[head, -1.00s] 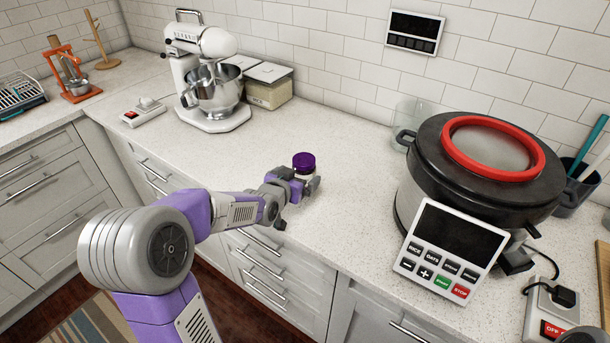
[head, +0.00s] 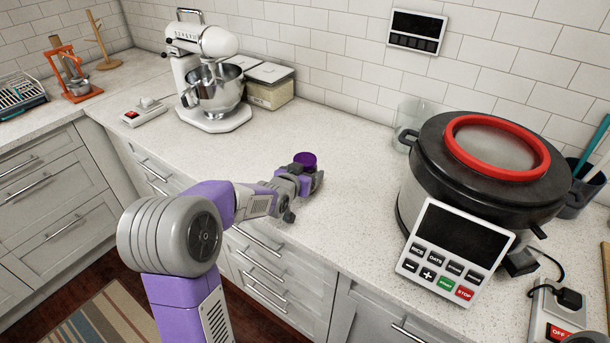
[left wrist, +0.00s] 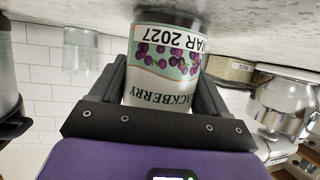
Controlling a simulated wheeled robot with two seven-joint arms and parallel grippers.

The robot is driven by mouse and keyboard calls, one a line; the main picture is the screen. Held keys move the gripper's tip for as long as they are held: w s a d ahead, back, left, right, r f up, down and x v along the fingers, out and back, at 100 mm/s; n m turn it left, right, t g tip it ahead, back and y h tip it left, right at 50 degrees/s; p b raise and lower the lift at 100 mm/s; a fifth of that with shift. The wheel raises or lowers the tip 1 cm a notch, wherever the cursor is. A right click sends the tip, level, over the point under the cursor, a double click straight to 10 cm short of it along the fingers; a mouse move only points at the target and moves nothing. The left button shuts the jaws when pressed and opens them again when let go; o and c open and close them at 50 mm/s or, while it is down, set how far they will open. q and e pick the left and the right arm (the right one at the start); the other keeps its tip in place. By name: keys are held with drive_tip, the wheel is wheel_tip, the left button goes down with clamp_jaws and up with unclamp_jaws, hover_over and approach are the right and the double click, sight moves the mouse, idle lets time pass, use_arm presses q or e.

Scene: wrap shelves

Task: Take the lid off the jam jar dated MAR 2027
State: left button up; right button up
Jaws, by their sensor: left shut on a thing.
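The jam jar (left wrist: 168,62) has a white label with dark berries, "BLACKBERRY" and "MAR 2027", upside down in the left wrist view. In the head view its purple top (head: 305,159) shows above my left gripper (head: 308,179), on the counter's middle. My left gripper is shut on the jar's body, one finger on each side, as the left wrist view (left wrist: 165,82) also shows. The gripper hides most of the body in the head view. I cannot tell if the jar is raised off the counter.
A large black cooker with a red ring (head: 490,165) and button panel stands to the right. A clear glass (head: 408,115) is beside it. A stand mixer (head: 212,85) and a clear container (head: 270,90) stand at the back left. The counter around the jar is free.

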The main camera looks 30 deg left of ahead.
use_arm(q)
drive_tip(key=shift+r, duration=0.1)
drive_tip(key=c, duration=0.4)
wheel_tip(320, 180, up, 10)
drive_tip(key=p, duration=0.3)
